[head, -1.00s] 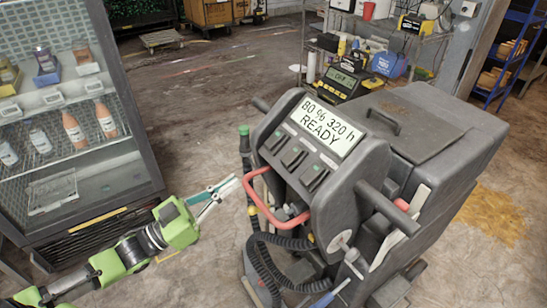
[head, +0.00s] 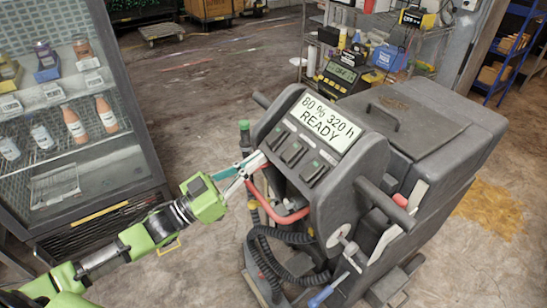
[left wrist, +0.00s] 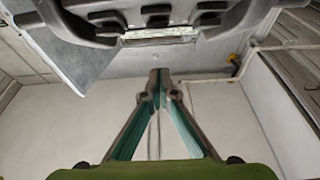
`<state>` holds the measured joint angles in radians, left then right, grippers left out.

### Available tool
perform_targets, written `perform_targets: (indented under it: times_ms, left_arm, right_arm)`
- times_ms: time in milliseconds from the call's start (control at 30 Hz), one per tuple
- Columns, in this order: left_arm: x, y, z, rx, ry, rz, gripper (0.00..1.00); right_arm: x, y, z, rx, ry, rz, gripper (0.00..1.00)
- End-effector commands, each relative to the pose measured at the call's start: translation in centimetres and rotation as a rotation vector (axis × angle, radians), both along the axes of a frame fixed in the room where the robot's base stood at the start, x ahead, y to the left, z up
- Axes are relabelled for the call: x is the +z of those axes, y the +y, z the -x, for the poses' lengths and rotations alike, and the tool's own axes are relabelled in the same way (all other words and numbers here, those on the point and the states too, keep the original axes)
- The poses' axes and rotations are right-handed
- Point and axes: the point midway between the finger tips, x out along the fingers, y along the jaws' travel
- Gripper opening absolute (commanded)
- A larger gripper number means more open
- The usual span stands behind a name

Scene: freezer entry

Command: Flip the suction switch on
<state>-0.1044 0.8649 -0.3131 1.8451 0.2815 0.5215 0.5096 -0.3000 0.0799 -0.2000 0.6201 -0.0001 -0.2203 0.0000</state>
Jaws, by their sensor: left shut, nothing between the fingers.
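The grey floor-cleaning machine (head: 420,130) stands in the middle of the head view. Its display (head: 327,122) reads "80 % 320 h READY". Below the display is a row of three dark rocker switches (head: 293,153) with small green marks; their labels are too small to read. My left gripper (head: 257,160) is shut and empty, its tips at or very near the left side of the panel, beside the leftmost switch. I cannot tell whether they touch. My right gripper is not in view.
A red handle loop (head: 275,208) and black coiled hoses (head: 265,250) lie just below my left gripper. A glass-fronted freezer (head: 95,205) with bottles stands at the left. A cluttered shelf cart (head: 372,45) is behind the machine. The floor behind is mostly clear.

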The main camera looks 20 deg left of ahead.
Motion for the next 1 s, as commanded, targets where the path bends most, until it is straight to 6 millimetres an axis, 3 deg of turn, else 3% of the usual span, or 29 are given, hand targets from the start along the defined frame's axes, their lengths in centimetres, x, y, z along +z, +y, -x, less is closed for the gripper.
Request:
perform_targets:
  times_ms: [167, 333, 533, 1000]
  left_arm:
    - [1.4, -1.9, -2.5, -0.001, -0.004, 0.001, 0.00]
    - [-1.0, -2.8, -3.6, 0.001, 0.002, 0.001, 0.00]
    - [-2.2, -3.2, -4.1, 0.001, 0.001, 0.000, 0.00]
    - [-2.8, -3.3, -4.2, 0.000, -0.008, 0.006, 0.00]
  right_arm:
    - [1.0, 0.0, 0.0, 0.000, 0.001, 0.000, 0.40]
    - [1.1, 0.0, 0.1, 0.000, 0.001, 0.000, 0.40]
    - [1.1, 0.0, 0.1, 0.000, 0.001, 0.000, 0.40]
    - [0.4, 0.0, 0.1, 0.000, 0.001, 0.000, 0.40]
